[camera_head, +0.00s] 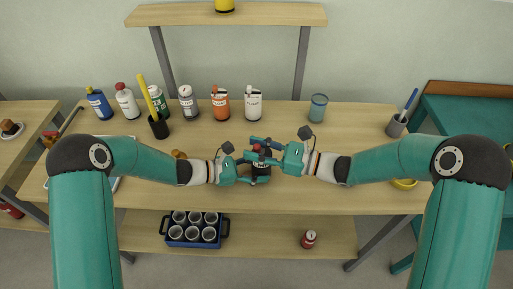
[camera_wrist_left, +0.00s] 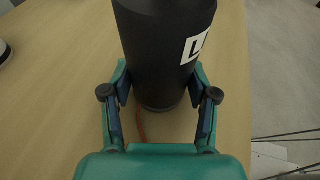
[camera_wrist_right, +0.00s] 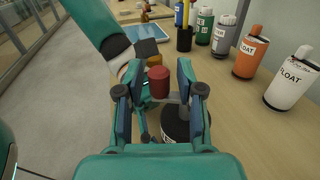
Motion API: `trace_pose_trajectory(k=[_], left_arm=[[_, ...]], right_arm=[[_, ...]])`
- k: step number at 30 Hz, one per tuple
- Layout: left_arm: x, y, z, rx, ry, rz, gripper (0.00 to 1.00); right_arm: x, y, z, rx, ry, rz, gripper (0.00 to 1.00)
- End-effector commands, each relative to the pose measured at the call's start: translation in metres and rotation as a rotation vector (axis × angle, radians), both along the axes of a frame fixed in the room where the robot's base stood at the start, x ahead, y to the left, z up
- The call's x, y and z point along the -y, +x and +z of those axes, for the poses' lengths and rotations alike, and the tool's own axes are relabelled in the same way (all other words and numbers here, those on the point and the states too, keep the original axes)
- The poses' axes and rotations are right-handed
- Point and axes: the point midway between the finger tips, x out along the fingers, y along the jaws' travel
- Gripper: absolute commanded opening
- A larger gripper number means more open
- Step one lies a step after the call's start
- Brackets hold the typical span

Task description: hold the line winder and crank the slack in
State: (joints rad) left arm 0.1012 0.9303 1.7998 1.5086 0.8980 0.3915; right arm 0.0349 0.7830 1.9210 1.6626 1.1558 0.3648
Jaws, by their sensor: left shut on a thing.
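The line winder (camera_head: 261,168) stands upright near the middle of the wooden table. It is a black drum with a white label; its side fills the top of the left wrist view (camera_wrist_left: 160,45). A red crank knob (camera_wrist_right: 158,82) sits on an arm at its top. My left gripper (camera_head: 254,172) is shut on the drum, one finger on each side. My right gripper (camera_head: 262,148) is above the winder. Its open fingers stand either side of the red knob, with visible gaps. An orange line (camera_wrist_left: 140,124) lies at the drum's base.
Several bottles stand along the back, among them an orange one (camera_head: 221,104) and a white one (camera_head: 253,104). A blue glass (camera_head: 318,108) is at the back right. A dark cup (camera_head: 158,127) holds a yellow stick. A blue crate (camera_head: 193,230) sits on the lower shelf.

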Motion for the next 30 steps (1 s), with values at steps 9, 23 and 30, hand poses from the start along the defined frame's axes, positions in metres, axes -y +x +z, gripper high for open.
trace_pose_trajectory(k=[9, 23, 30], left_arm=[[0.0001, -0.0001, 0.0002, 0.0, 0.0, 0.0, 0.4], [0.0004, -0.0004, 0.0, 0.0, 0.0, -0.001, 0.4], [0.0007, -0.0006, -0.0002, -0.001, 0.0, -0.002, 0.4]], right_arm=[[0.0003, 0.0, 0.0002, 0.0, 0.0, 0.0, 0.0], [-0.0042, 0.0008, 0.0019, 0.001, 0.006, -0.115, 0.0], [-0.0094, 0.0028, 0.0021, 0.001, 0.005, -0.287, 0.0]])
